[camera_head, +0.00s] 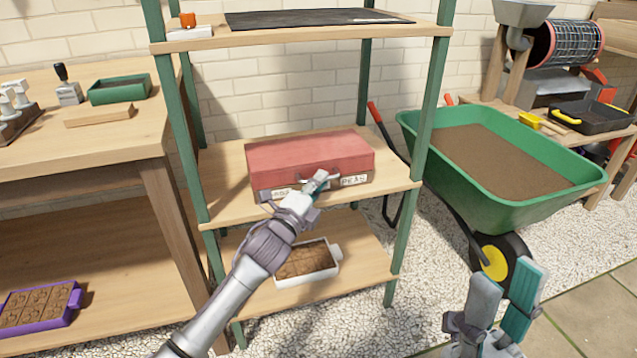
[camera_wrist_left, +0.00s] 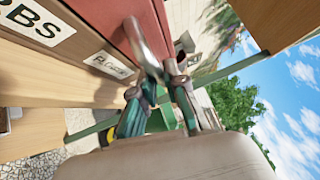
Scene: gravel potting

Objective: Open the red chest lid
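The red chest (camera_head: 310,158) sits on the middle shelf (camera_head: 225,205) with its lid down. Its front has white labels and a grey handle (camera_wrist_left: 146,45). My left gripper (camera_head: 318,180) is at the middle of the chest's front, by the handle. In the left wrist view its two fingers (camera_wrist_left: 160,85) lie close around the handle's end, with a gap showing lower between them. Whether they grip it is unclear. My right gripper (camera_head: 503,288) is at the lower right, far from the chest, with its fingers apart and nothing visible between them.
A shelf board (camera_head: 290,38) with a dark mat is above the chest. A white tray of soil (camera_head: 308,277) is on the lower shelf. A green wheelbarrow (camera_head: 520,195) stands right of the shelf. A workbench (camera_head: 80,135) stands to the left.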

